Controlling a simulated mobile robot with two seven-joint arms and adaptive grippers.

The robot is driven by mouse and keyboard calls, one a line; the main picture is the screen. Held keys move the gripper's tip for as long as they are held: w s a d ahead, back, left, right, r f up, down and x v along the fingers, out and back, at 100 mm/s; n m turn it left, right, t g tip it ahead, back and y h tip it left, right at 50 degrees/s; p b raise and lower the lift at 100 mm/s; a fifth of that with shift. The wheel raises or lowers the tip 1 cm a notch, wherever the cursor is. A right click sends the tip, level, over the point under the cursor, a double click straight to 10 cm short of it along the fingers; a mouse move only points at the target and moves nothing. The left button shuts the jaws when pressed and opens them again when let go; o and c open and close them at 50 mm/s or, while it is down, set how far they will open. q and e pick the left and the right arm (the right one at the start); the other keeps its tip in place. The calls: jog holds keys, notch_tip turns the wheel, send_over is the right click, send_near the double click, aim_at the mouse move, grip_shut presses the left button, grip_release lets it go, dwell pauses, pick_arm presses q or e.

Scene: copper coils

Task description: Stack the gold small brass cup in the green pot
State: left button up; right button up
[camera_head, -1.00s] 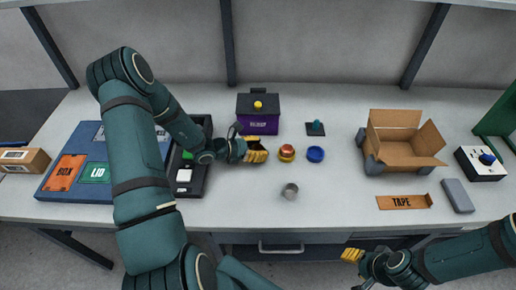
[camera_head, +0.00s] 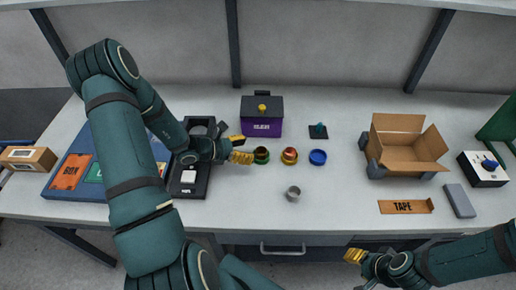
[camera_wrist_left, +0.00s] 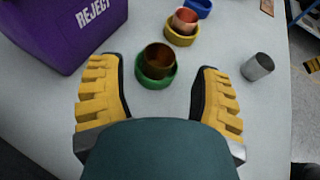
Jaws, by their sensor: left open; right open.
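The gold brass cup (camera_wrist_left: 160,57) sits inside the green pot (camera_wrist_left: 156,80) in the left wrist view, its rim standing above the pot's rim. In the head view the green pot (camera_head: 261,160) stands on the table with the cup's dark mouth (camera_head: 261,153) inside it. My left gripper (camera_head: 242,150) is open and empty, just left of the pot. In the wrist view its yellow fingers (camera_wrist_left: 158,95) stand apart on either side, short of the pot and not touching it. My right gripper (camera_head: 354,257) is open and empty by the table's front edge.
A yellow pot with a copper cup (camera_head: 289,153), a blue pot (camera_head: 318,157) and a silver cup (camera_head: 293,193) stand nearby. A purple reject bin (camera_head: 261,127) is behind. A black tray (camera_head: 188,190) lies left, a cardboard box (camera_head: 410,155) right. The front middle is mostly clear.

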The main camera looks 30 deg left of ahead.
pick_arm(q)
jog(key=v, duration=0.6)
dwell(0.3)
jog(key=shift+s, duration=0.1)
